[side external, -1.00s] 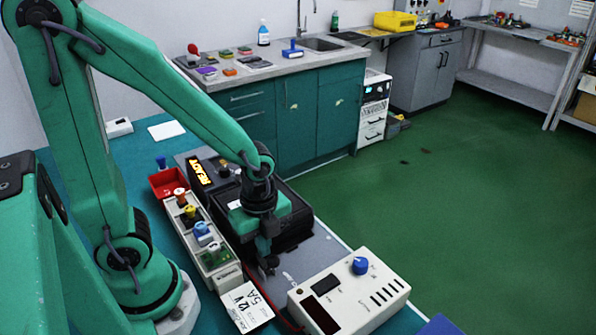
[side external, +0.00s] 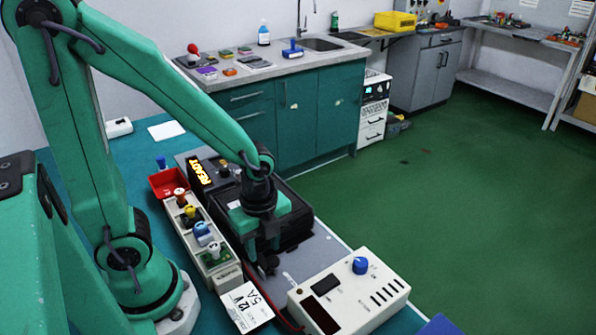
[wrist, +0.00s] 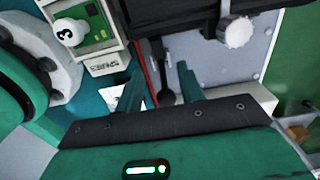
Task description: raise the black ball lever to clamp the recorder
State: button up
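The black recorder (side external: 297,228) sits on a grey plate (side external: 292,262), its orange READY display (side external: 201,172) lit. My gripper (side external: 262,246) is over the recorder's near end, pointing down. A dark rounded thing, probably the lever's ball (side external: 269,264), shows just below the fingers. In the wrist view my gripper (wrist: 160,88) has its two teal fingers apart. A dark, slim part that may be the lever (wrist: 157,55) lies beyond and between them, beside the recorder's black edge (wrist: 172,15). I cannot tell whether the fingers touch it.
A cream box with a blue knob (side external: 350,290) stands close at the near right. A rack of several coloured parts (side external: 222,270) runs along the left, with a red tray (side external: 166,184) behind. A 12V 5A card (side external: 246,307) lies in front. A white knob (wrist: 236,31) shows in the wrist view.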

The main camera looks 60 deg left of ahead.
jog(key=shift+r, duration=0.1)
notch_tip(320, 180, up, 9)
dwell(1.3)
dwell(0.4)
notch_tip(320, 180, up, 8)
jog(key=n+t, duration=0.6)
jog(key=n, duration=1.2)
send_over(265, 266)
jog(key=a, duration=0.4)
jog(key=shift+s+d+r, duration=0.1)
jog(key=shift+s+r, duration=0.1)
jog(key=shift+s, duration=0.25)
